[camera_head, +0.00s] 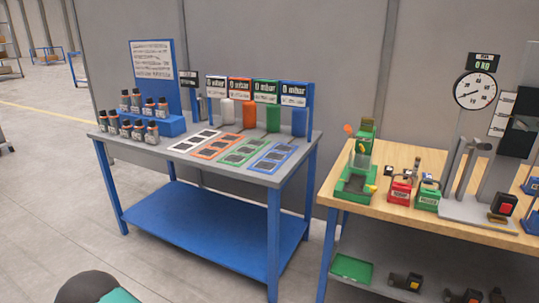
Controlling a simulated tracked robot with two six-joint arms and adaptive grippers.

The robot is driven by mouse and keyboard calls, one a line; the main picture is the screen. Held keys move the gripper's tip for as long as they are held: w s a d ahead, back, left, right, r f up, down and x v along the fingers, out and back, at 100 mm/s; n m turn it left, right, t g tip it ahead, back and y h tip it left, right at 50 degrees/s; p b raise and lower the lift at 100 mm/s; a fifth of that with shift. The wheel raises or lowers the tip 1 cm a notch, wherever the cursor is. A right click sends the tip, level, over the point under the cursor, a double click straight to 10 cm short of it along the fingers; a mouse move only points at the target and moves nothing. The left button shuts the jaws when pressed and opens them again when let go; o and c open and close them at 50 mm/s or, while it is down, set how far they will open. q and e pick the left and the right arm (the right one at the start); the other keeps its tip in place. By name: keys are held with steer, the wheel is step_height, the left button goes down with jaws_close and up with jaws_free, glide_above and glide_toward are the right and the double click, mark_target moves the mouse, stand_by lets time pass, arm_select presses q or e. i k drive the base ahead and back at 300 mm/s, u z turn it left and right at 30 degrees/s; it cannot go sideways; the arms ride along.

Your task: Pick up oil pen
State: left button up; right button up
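I cannot single out the oil pen with certainty in the head view. Several small dark bottles with light and orange bands (138,127) stand at the left end of the blue-framed table, some on a blue step. On the wooden table at right, small items stand around a red box (400,192) and a green box (428,196). They are too small to tell whether one is a pen. Neither of my grippers is in view. A dark rounded part with teal at the bottom left edge seems to be mine.
The blue-framed table (190,147) carries white, orange, green and blue panels, with coloured cylinders behind. The wooden table (472,236) holds a green machine (357,180) and a grey stand under a round dial (475,90). A floor gap separates the tables. Open floor lies at left.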

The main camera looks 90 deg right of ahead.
mark_target(418, 159)
steer(key=u, duration=1.5)
steer(key=i, duration=0.1)
steer(key=z, duration=2.75)
steer(key=i, duration=0.25)
steer(key=z, duration=1.95)
steer(key=k, duration=0.65)
steer(key=z, duration=0.4)
steer(key=i, duration=1.7)
steer(key=u, duration=0.4)
